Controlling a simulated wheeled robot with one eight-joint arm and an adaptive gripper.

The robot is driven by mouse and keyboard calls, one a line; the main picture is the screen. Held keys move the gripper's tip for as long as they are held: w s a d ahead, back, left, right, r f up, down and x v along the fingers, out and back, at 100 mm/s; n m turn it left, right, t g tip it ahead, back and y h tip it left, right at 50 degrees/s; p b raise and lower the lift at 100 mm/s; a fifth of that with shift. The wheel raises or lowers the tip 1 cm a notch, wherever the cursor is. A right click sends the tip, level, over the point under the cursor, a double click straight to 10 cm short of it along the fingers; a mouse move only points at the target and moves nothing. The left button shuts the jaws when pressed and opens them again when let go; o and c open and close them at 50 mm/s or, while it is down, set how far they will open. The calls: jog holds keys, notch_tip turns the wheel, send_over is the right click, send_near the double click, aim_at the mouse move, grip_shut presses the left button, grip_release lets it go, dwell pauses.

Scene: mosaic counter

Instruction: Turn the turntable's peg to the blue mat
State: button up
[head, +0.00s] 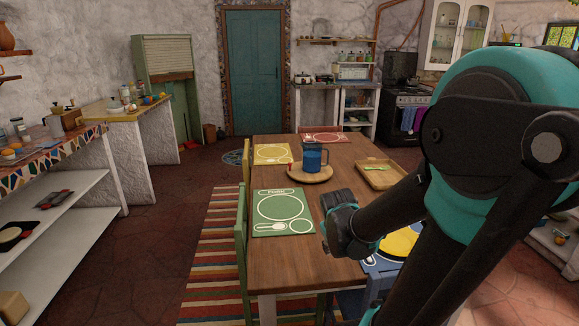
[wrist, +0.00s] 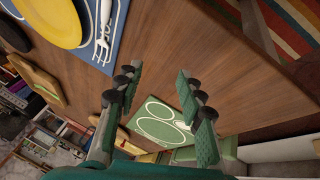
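The round wooden turntable (head: 326,175) stands near the middle of the table with a blue pitcher (head: 314,158) on it. A small red peg (head: 290,167) shows at its left edge. The blue mat (head: 371,265) lies at the near right under a yellow plate, partly hidden by my arm. It also shows at the top left of the wrist view (wrist: 88,44), with a white fork drawing. My gripper (head: 337,232) is above the near part of the table, between the green mat and the blue mat, apart from the turntable. In the wrist view its fingers (wrist: 157,82) are spread and empty.
A green mat (head: 268,229) lies at the near left, a yellow mat (head: 271,155) and a red mat (head: 325,138) farther back. A wooden tray (head: 378,184) stands right of the turntable. The tabletop between the turntable and green mat is clear. Chairs line the table.

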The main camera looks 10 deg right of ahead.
aim_at(289, 163)
jog(key=w+r+n+t+h, duration=0.25)
jog(key=w+n, duration=0.45)
jog(key=w, duration=1)
jog(key=w+r+n+t+h, duration=0.25)
jog(key=w+n, duration=0.35)
jog(key=w, duration=1.2)
jog(key=w+a+f+n+t, duration=0.2)
jog(key=w+a+f+n, duration=0.1)
jog(key=w+a+n, duration=0.1)
jog(key=w+a+f+n+t, duration=0.2)
jog(key=w+a+n, duration=0.2)
jog(key=w, duration=0.5)
jog(key=w+a+f+n+t, duration=0.2)
jog(key=w+a+f+n, duration=0.1)
jog(key=w+a+n, duration=0.2)
jog(key=shift+w+f+n, duration=0.2)
jog(key=shift+w+n, duration=0.3)
jog(key=shift+n, duration=0.1)
jog(key=shift+w+f+n, duration=0.15)
jog(key=shift+w+n, duration=0.3)
jog(key=shift+n, duration=0.15)
jog(key=x, duration=1.7)
jog(key=shift+w+r, duration=0.15)
jog(key=shift+r, duration=0.15)
grip_shut()
